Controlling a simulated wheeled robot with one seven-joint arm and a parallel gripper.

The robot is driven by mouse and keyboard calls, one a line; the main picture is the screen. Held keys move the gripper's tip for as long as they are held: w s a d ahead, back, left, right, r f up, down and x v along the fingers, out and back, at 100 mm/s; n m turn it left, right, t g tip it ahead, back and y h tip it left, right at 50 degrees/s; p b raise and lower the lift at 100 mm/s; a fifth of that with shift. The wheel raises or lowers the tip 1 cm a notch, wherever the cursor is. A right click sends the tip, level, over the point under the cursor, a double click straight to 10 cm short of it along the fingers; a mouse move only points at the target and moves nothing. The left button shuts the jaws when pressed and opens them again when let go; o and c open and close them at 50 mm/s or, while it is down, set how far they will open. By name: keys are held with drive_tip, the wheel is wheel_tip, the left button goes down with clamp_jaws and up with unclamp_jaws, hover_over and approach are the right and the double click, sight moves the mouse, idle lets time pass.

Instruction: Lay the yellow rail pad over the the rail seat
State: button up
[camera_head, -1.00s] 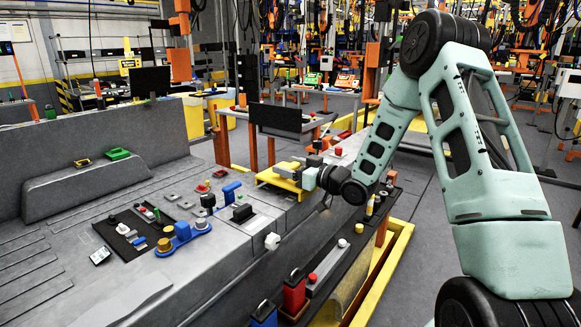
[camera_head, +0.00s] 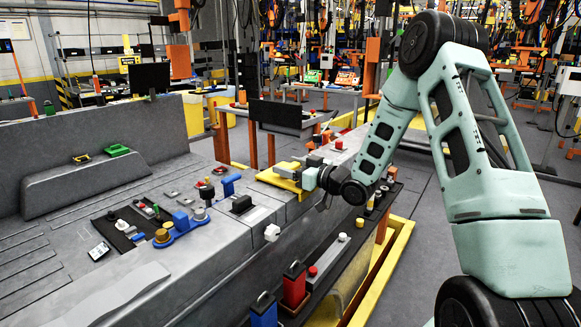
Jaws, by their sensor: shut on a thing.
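The yellow rail pad (camera_head: 276,181) is a flat yellow plate, roughly level, at the right end of the grey bed. My gripper (camera_head: 296,173) is shut on its right side, at the end of my arm reaching in from the right. The pad appears at or just above the bed's top; I cannot tell whether it touches. I cannot clearly pick out the rail seat; the pad and my gripper hide the surface beneath them.
The grey bed (camera_head: 128,207) carries a blue fixture with yellow and grey knobs (camera_head: 180,228), a blue handle (camera_head: 228,185), a black block (camera_head: 241,204) and a white knob (camera_head: 272,232). A red bin (camera_head: 293,288) and blue bin (camera_head: 264,312) stand below, beside a yellow frame (camera_head: 378,285).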

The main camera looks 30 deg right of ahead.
drive_tip(key=o, duration=1.1)
drive_tip(key=shift+s, duration=0.1)
drive_tip(key=b+v, duration=0.3)
drive_tip(key=v, duration=1.4)
drive_tip(key=shift+s+d, duration=0.1)
